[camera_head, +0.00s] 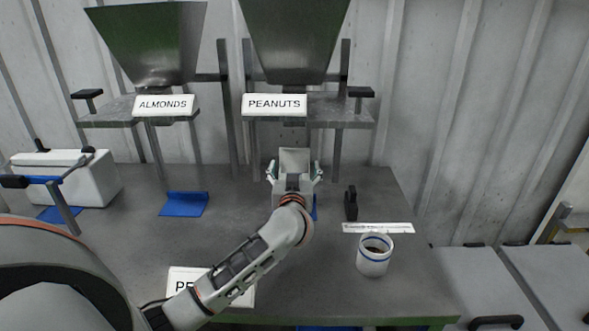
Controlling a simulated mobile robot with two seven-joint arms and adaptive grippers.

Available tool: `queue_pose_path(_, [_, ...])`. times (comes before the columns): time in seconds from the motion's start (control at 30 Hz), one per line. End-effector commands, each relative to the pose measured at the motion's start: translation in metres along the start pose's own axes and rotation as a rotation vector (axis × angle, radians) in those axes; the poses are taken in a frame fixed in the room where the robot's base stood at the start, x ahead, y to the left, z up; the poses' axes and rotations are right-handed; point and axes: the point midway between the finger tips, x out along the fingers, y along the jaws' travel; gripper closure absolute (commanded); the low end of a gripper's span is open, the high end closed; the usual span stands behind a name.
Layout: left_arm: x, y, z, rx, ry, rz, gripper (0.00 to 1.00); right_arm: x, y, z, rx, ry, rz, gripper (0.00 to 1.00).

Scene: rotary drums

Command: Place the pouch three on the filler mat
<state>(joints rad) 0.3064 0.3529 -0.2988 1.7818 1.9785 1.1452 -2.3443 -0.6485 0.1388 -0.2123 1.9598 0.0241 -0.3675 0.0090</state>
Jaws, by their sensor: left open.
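A pale grey, open-topped pouch (294,158) stands below the PEANUTS hopper, between the fingers of my left gripper (294,168). The gripper's fingers are spread to either side of it and open. The pouch's lower part is hidden behind the gripper. A blue mat (315,208) shows only as a sliver beside my left wrist; the rest is hidden. I cannot tell whether the pouch rests on it. Another blue mat (184,204) lies bare below the ALMONDS hopper. My right gripper is not in view.
Hoppers labelled ALMONDS (163,105) and PEANUTS (275,104) stand at the back. A white machine with a handle (80,180) is at left. A black upright object (351,204), a white strip (378,228) and a white cup (374,258) are at right. A partly covered label lies in front.

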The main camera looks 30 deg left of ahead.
Motion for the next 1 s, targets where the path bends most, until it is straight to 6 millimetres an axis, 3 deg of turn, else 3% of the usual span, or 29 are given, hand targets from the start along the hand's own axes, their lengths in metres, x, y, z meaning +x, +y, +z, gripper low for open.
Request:
queue_pose_path(0.17, [-0.020, 0.001, -0.001, 0.000, -0.001, 0.002, 0.22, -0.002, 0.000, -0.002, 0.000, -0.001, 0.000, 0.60])
queue_pose_path(0.6, [-0.104, 0.001, -0.001, -0.001, -0.001, 0.002, 0.22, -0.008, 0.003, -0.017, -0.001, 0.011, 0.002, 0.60])
queue_pose_path(0.8, [-0.119, 0.000, -0.002, -0.001, 0.001, 0.000, 0.22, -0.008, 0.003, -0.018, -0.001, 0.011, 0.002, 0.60])
queue_pose_path(1.0, [-0.120, 0.000, -0.001, -0.001, 0.001, 0.000, 0.22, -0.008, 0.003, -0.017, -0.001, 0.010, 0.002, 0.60])
